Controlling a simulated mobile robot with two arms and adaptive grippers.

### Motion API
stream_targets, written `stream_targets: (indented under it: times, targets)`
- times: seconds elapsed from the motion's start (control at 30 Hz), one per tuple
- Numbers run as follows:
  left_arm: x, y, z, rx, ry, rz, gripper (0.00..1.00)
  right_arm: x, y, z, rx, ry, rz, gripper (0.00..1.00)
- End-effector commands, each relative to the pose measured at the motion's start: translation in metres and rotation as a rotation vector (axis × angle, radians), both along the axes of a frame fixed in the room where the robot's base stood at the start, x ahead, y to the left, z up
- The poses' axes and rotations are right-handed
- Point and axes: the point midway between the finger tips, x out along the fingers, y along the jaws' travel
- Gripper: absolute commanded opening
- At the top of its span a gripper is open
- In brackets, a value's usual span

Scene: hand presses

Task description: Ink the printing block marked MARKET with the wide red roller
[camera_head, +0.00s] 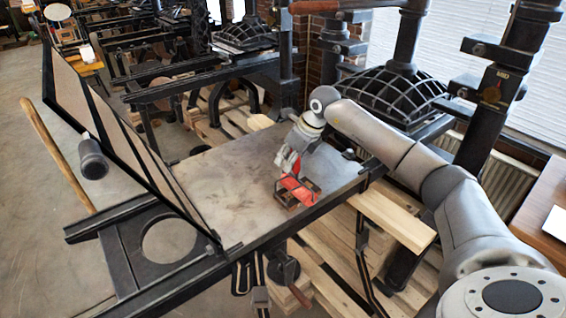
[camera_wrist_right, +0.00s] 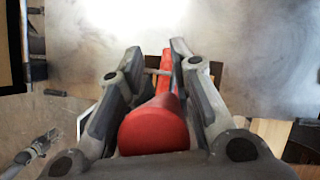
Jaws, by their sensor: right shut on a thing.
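My right gripper (camera_head: 287,162) is shut on the red roller (camera_head: 296,188), above the right part of the press bed. The roller's red handle (camera_wrist_right: 155,125) fills the space between the fingers in the right wrist view. The roller's red head is low at a small dark brown block (camera_head: 284,199), partly covering it; I cannot tell whether they touch. The block lies on the bed near its front right edge. No lettering can be read on it. In the right wrist view my right gripper (camera_wrist_right: 163,75) hides most of the block. My left gripper is not in view.
The grey metal press bed (camera_head: 215,185) is bare left of the block. A hinged frame (camera_head: 140,145) stands tilted up at the left. The black press column (camera_head: 495,85) rises at the right. Wooden pallets (camera_head: 400,220) lie below.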

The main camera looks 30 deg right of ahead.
Motion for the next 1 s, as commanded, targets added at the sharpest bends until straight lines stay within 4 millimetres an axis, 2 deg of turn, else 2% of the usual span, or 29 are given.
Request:
stream_targets:
  times: [0.27,1.0]
  targets:
    - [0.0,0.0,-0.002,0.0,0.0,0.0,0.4,0.001,-0.01,0.001,-0.001,-0.002,-0.002,0.01]
    - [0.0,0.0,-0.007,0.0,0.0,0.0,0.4,0.005,-0.057,0.002,0.001,-0.005,-0.003,0.01]
